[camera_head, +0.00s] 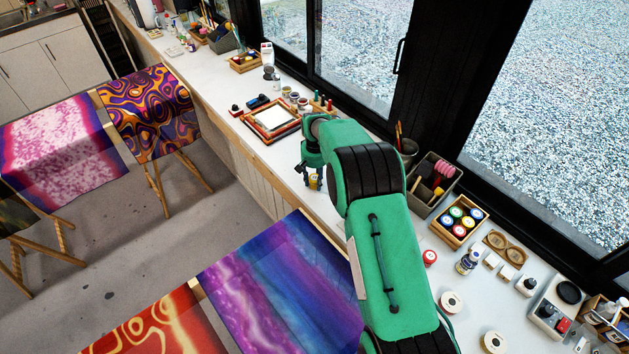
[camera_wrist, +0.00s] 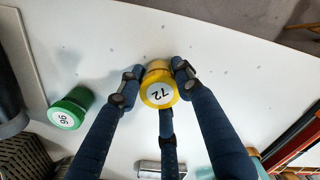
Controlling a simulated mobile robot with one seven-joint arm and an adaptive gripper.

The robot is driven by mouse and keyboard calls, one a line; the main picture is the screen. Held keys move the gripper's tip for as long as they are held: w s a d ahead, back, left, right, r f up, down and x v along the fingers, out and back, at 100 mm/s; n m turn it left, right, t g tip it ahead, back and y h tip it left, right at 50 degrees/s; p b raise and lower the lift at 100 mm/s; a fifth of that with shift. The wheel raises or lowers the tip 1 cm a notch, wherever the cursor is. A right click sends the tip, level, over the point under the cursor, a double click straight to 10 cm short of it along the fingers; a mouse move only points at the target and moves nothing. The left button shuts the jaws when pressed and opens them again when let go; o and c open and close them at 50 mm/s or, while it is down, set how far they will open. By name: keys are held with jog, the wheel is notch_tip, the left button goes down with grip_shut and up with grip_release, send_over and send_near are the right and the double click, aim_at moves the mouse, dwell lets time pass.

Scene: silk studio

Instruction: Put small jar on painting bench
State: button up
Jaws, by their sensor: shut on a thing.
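A small jar with a yellow lid marked 72 (camera_wrist: 160,93) is between the fingers of my gripper (camera_wrist: 157,70) in the wrist view. The fingers are shut on its sides. In the head view my gripper (camera_head: 311,174) points down over the front part of the long white bench (camera_head: 330,207), with the yellow of the jar (camera_head: 315,182) showing at its fingertips. The white bench top also lies behind the jar in the wrist view (camera_wrist: 232,70). I cannot tell whether the jar touches the bench. My arm hides part of the bench.
A green-lidded jar marked 96 (camera_wrist: 70,108) stands near the held jar. A wooden frame (camera_head: 270,121), a grey caddy (camera_head: 433,185) and a tray of paint jars (camera_head: 459,221) stand on the bench. Painted silk (camera_head: 280,275) hangs in front of it.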

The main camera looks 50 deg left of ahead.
aim_at(315, 177)
jog(key=shift+f, duration=0.15)
jog(key=o, duration=1.2)
notch_tip(315, 177, up, 12)
jog(key=shift+r, duration=0.2)
dwell(0.5)
jog(key=shift+w, duration=0.1)
dwell(0.3)
